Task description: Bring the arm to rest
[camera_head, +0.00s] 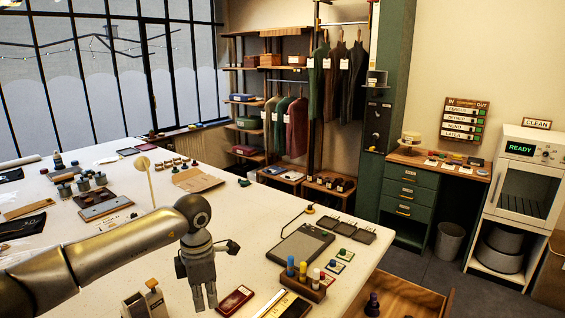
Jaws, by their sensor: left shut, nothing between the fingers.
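My left arm comes in from the left over the long white table (230,215). My left gripper (205,306) hangs down from the wrist, with its fingers pointing at the table top. Its fingers are together and nothing shows between them. It is left of a dark red case (234,299) lying near the front edge. Part of the table top behind the arm is hidden. My right gripper is not in the picture.
Right of my gripper stand a wooden block with coloured pegs (297,275) and a grey flat device (301,243). A small wooden-topped holder (154,299) is close on the left. An open wooden drawer (408,295) juts out at the right.

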